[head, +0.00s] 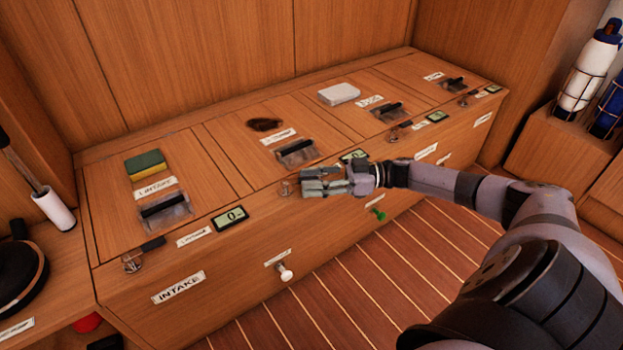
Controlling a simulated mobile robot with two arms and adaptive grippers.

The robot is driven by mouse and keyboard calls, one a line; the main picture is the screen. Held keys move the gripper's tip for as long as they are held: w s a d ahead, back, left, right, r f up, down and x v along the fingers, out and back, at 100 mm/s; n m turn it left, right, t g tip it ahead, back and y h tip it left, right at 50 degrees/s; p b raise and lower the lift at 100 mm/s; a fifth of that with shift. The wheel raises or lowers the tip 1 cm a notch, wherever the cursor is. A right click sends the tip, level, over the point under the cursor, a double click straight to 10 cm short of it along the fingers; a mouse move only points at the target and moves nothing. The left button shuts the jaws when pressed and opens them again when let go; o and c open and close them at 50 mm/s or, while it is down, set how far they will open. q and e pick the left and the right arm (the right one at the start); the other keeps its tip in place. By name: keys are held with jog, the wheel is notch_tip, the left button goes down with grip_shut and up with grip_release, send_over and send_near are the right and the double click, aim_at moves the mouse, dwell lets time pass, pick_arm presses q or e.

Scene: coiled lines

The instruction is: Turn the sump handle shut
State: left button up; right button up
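A row of small dark lever handles runs along the front edge of the wooden locker top. One lever (153,244) shows at the left, and others show at the right (405,124) and far right (473,92). My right gripper (312,186) is over the second station from the left, beside a small metal bracket (286,188). Any lever there is hidden by the fingers, so I cannot tell whether they touch or hold it. The label reading sump cannot be made out. My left gripper is out of view.
Hatches with dark pulls (297,153) cover the top. A green and yellow sponge (146,165) and a white stack (339,93) lie on it. A white knob (286,273) and a green knob (379,214) stick out of the front. The slatted floor (330,300) is clear.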

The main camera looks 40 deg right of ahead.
jog(key=v, duration=1.1)
jog(key=shift+s+d, duration=0.15)
jog(key=shift+d, duration=0.2)
